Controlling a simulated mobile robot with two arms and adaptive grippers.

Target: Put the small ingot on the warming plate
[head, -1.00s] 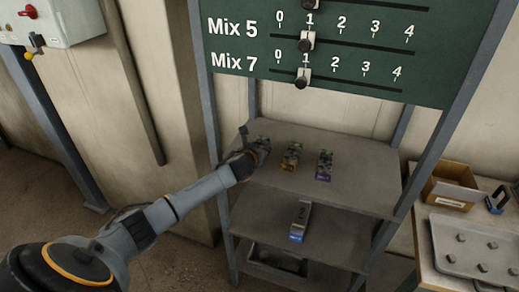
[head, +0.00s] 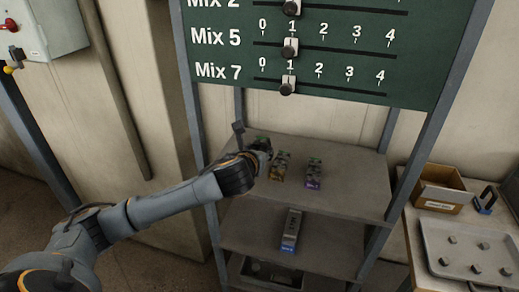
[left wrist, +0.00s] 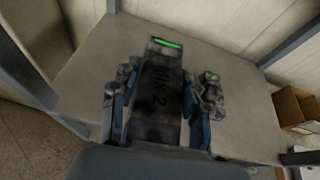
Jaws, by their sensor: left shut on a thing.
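My left gripper (head: 258,150) is at the left end of the upper shelf. In the left wrist view my left gripper (left wrist: 158,112) is shut on a dark grey block (left wrist: 165,80) with a green strip and "Mix 2" lettering, between its fingers. Two similar small blocks stand right of it on the shelf: a yellow-marked block (head: 281,166) and a purple-marked block (head: 314,174). A longer grey block (head: 291,230) with a blue end lies on the shelf below. I cannot tell which is the small ingot. No warming plate is recognisable. My right gripper is not in view.
A green slider board (head: 330,60) hangs above the upper shelf (head: 350,185), whose right part is clear. A side table at right holds an open cardboard box (head: 440,190) and a grey tray (head: 435,265) with several small lumps.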

